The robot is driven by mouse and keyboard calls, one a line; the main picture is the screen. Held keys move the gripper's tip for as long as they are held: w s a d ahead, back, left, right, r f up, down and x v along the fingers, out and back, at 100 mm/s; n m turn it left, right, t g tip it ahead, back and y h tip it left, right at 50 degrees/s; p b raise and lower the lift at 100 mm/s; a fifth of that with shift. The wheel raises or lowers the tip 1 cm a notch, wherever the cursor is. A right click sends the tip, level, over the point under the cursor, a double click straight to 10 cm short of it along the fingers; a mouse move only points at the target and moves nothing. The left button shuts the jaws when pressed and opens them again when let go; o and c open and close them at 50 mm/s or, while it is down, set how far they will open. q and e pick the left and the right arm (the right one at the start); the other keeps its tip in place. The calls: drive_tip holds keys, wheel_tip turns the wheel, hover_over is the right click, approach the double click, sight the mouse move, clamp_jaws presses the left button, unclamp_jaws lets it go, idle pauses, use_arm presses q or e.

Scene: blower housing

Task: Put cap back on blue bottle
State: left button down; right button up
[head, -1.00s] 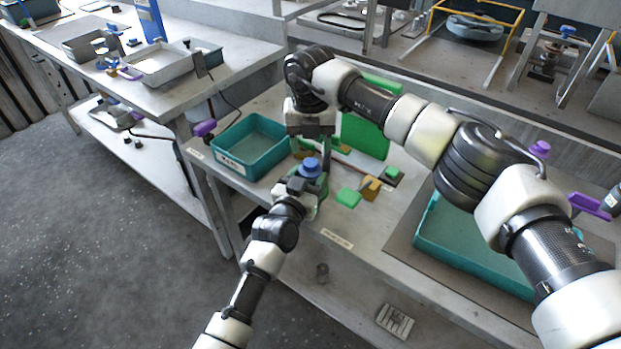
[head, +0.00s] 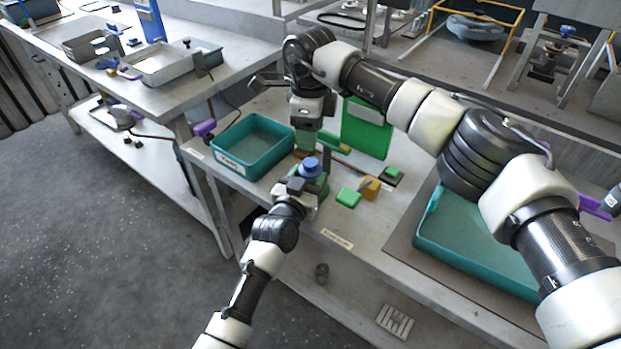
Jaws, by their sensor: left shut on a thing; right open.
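A round, stepped blue piece (head: 310,168) stands upright at the tip of my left gripper (head: 307,187), with green just below it. I take this to be the blue bottle; most of its body is hidden by the gripper, and I cannot tell whether the blue piece is its neck or a cap. My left gripper is shut on it near the table's front edge. My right gripper (head: 306,144) points down just behind and above the blue piece. It is open, apart from the blue piece, and its fingertips are partly lost against green and yellow parts behind.
A teal bin (head: 226,164) stands left of the grippers. A green upright panel (head: 368,137) is behind right. A green block (head: 348,198) and a tan block (head: 370,187) lie to the right. A large teal tray (head: 429,252) lies farther right under my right arm.

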sight(310, 162)
drive_tip(key=shift+f, duration=4)
drive_tip(key=shift+c, duration=0.2)
drive_tip(key=c, duration=0.9)
drive_tip(key=o, duration=1.1)
wheel_tip(310, 162, up, 12)
